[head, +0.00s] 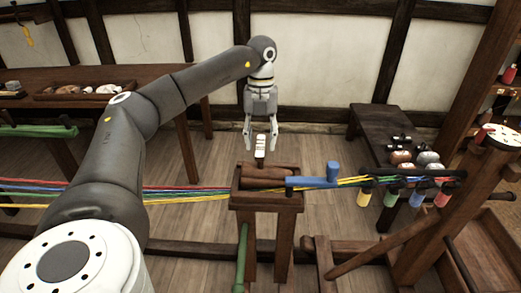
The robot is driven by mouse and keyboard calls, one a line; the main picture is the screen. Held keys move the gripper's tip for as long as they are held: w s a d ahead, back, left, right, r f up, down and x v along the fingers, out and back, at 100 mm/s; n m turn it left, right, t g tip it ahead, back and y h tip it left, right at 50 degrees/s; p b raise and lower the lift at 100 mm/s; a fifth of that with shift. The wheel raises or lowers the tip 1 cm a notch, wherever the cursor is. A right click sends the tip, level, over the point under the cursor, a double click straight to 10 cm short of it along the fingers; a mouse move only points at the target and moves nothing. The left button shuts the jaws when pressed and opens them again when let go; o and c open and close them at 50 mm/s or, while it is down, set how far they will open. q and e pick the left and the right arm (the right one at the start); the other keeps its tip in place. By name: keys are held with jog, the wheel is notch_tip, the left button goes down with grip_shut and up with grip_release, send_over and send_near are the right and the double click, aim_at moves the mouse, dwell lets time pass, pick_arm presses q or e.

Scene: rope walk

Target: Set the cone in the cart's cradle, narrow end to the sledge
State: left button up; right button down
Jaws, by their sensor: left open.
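A brown wooden piece that looks like the cone (268,174) lies in the cradle on top of the wooden cart (240,202). A short upright handle with white bands (260,146) rises at it. I cannot tell clearly which end is narrow. My left gripper (260,143) points down above the cart. Its fingers are open on either side of the handle, with gaps showing, so it does not grip it. My right gripper is not in view. I cannot pick out the sledge with certainty.
Red, blue, green and yellow strands (180,190) run from the left to the cart. Several coloured bobbins (390,198) hang to the right, near a wooden post with a round head (500,137). A bench (385,127) stands behind.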

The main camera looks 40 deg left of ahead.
pick_arm(q)
jog(key=r, duration=0.7)
jog(key=shift+w+a+r, duration=0.15)
jog(key=shift+w+a, duration=0.1)
jog(key=shift+w, duration=0.15)
jog(key=shift+a+r, duration=0.1)
jog(key=shift+r, duration=0.45)
jog(key=shift+c, duration=0.4)
